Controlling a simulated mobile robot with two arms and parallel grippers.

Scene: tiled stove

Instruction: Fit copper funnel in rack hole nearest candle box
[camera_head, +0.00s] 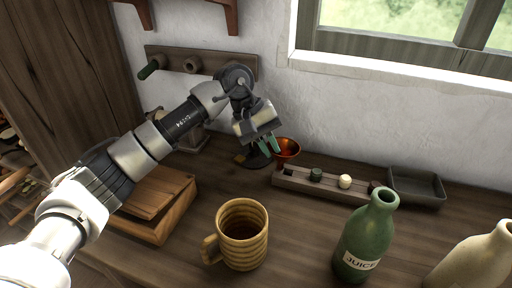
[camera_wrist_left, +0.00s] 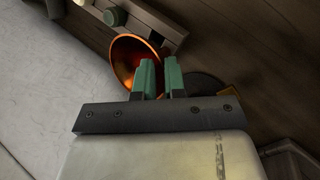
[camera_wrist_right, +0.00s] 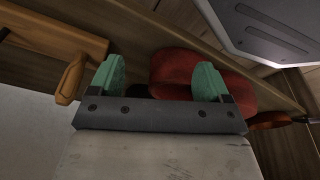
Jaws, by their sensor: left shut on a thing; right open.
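The copper funnel (camera_head: 287,149) is at the left end of the low wooden rack (camera_head: 296,184) on the table. My left gripper (camera_head: 269,146) is shut on the funnel's rim; the left wrist view shows the funnel (camera_wrist_left: 124,62) beside the green fingertips (camera_wrist_left: 160,78). I cannot tell whether the funnel's stem is in a hole or above it. A wooden box (camera_head: 172,226), perhaps the candle box, stands at the left under my left arm. My right gripper (camera_wrist_right: 157,80) is open and shows only in its wrist view, with a red object (camera_wrist_right: 180,72) beyond its fingers.
The rack also holds a dark plug (camera_head: 316,175), a cream knob (camera_head: 345,182) and a dark red piece at its right. A grey tray (camera_head: 417,187) stands behind right. A ribbed mug (camera_head: 241,240), green juice bottle (camera_head: 365,238) and cream bottle (camera_head: 478,262) stand in front.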

